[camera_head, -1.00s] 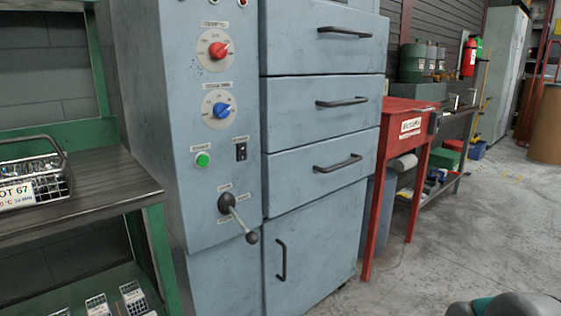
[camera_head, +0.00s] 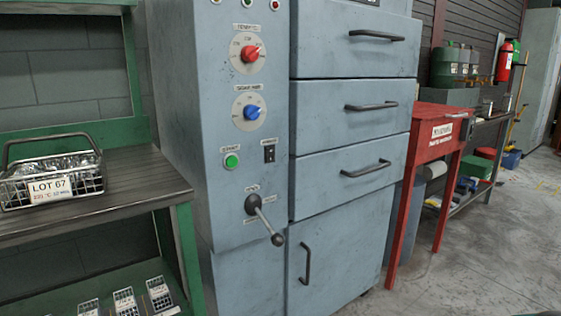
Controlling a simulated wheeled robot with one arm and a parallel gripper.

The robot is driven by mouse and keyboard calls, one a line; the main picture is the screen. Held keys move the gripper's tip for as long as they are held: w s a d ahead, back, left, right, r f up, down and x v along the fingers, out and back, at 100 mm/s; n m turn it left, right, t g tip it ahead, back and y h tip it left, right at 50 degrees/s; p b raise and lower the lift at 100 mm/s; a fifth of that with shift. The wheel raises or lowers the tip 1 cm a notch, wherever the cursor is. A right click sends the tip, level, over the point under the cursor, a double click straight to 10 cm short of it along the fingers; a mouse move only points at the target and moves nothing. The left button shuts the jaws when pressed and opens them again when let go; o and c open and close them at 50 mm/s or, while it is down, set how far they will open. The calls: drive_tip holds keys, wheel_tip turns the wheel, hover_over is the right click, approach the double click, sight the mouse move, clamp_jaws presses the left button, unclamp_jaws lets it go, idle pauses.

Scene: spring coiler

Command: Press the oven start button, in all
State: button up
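The oven (camera_head: 213,125) is a tall blue-grey cabinet with a control panel on its left part. The green start button (camera_head: 231,160) sits low on the panel, under a small label. Above it are a red knob (camera_head: 250,53) and a blue knob (camera_head: 251,112) on round white dials. A black switch (camera_head: 269,153) is to the right of the button. A lever with a dark ball end (camera_head: 278,239) sticks out below, angled down to the right. My gripper is not in view.
A green-framed bench (camera_head: 95,211) at left holds a wire basket (camera_head: 52,180) labelled LOT 67. Drawers (camera_head: 352,112) with handles fill the oven's right part. A red table (camera_head: 432,150) stands to the right. The concrete floor (camera_head: 480,262) at lower right is clear.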

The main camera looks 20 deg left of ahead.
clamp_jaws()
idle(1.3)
